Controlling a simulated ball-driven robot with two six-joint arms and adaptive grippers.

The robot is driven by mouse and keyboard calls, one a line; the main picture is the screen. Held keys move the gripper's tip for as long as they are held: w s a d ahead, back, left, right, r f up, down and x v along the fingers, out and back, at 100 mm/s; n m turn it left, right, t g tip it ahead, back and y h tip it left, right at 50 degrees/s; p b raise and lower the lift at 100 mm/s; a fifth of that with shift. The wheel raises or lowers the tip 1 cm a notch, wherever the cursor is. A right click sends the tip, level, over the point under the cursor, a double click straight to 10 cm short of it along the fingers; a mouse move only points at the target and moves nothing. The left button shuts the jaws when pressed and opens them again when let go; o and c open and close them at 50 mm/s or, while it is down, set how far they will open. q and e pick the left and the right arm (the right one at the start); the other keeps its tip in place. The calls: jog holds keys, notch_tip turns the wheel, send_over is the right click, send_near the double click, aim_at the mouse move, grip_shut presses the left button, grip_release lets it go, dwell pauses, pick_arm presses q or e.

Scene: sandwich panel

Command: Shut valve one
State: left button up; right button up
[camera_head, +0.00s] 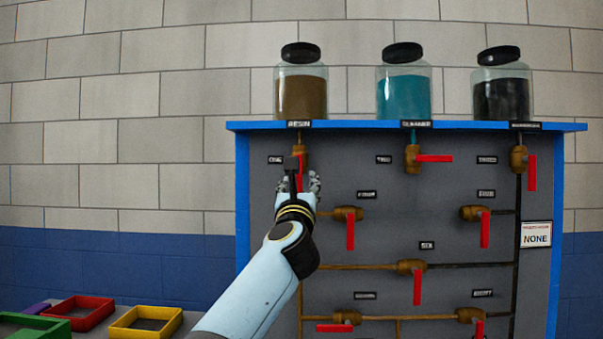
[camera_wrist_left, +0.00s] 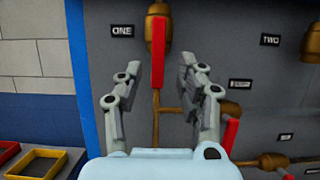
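Valve one is a brass valve (camera_wrist_left: 158,25) at the upper left of the panel, beside the label ONE (camera_wrist_left: 122,31). Its red handle (camera_wrist_left: 158,52) hangs straight down, in line with the vertical pipe. The handle also shows in the head view (camera_head: 299,173), partly hidden behind my gripper. My left gripper (camera_wrist_left: 165,75) is open in front of the panel, with one finger on each side of the handle's lower part. I cannot tell whether the fingers touch it. My right gripper is in neither view.
Valve two (camera_head: 412,158) has its red handle (camera_head: 434,158) pointing right. More red-handled valves sit lower on the panel (camera_head: 460,240). Jars of brown (camera_head: 301,97), teal (camera_head: 403,97) and black (camera_head: 501,98) material stand on the blue top. Coloured trays (camera_head: 146,321) lie at lower left.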

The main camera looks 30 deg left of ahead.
aim_at(299, 178)
pick_arm(q)
jog(key=shift+x, duration=2.35)
jog(key=shift+s+a, duration=0.1)
jog(key=shift+a, duration=0.05)
jog(key=shift+c, duration=0.4)
grip_shut()
